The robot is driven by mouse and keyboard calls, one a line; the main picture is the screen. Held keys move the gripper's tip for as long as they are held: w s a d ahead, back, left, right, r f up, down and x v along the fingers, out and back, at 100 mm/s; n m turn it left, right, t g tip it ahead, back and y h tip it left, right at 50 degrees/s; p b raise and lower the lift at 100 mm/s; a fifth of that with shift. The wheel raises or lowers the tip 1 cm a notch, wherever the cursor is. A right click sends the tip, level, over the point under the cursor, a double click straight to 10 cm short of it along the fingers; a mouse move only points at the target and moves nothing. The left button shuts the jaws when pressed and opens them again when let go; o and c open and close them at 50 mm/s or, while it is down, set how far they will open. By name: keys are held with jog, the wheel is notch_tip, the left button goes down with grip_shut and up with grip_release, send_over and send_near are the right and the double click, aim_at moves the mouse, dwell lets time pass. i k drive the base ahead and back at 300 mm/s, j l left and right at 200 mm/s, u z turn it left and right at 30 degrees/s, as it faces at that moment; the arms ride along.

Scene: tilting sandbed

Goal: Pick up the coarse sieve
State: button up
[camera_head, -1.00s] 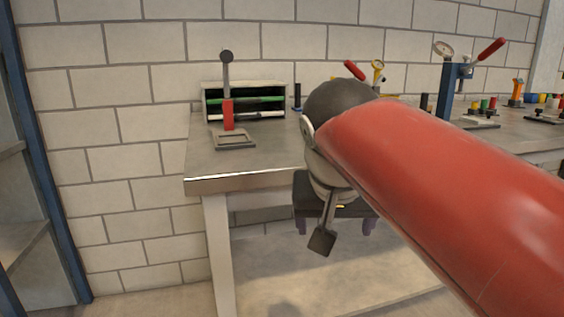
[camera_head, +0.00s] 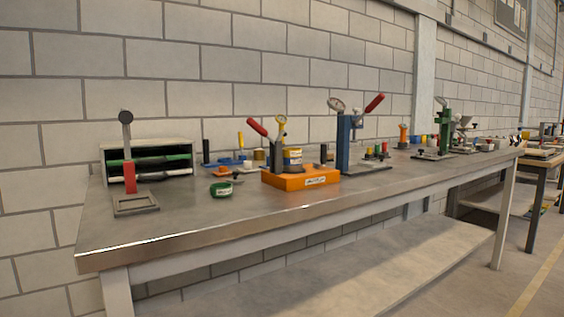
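No thing in the camera view can be told for sure as the coarse sieve. A small round green-rimmed piece (camera_head: 221,189) lies low on the near metal workbench (camera_head: 180,218), left of an orange box (camera_head: 300,178) with a white label. A yellow and dark round tin or stack (camera_head: 292,158) stands at that box. Either is too small to name with certainty. My gripper and arm are out of view.
A hand press with a red sleeve (camera_head: 129,177) stands at the bench's left end, before a shelf box (camera_head: 150,162). A blue press (camera_head: 344,143) stands further right, then a green one (camera_head: 444,130). The bench's front left top is clear.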

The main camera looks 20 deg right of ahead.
aim_at(287, 153)
jog(key=i+l+u, duration=0.1)
jog(key=l, duration=0.35)
jog(key=i+l+u, duration=0.1)
jog(key=l, duration=0.35)
jog(key=l+u, duration=0.1)
jog(key=l, duration=0.4)
jog(key=i, duration=0.05)
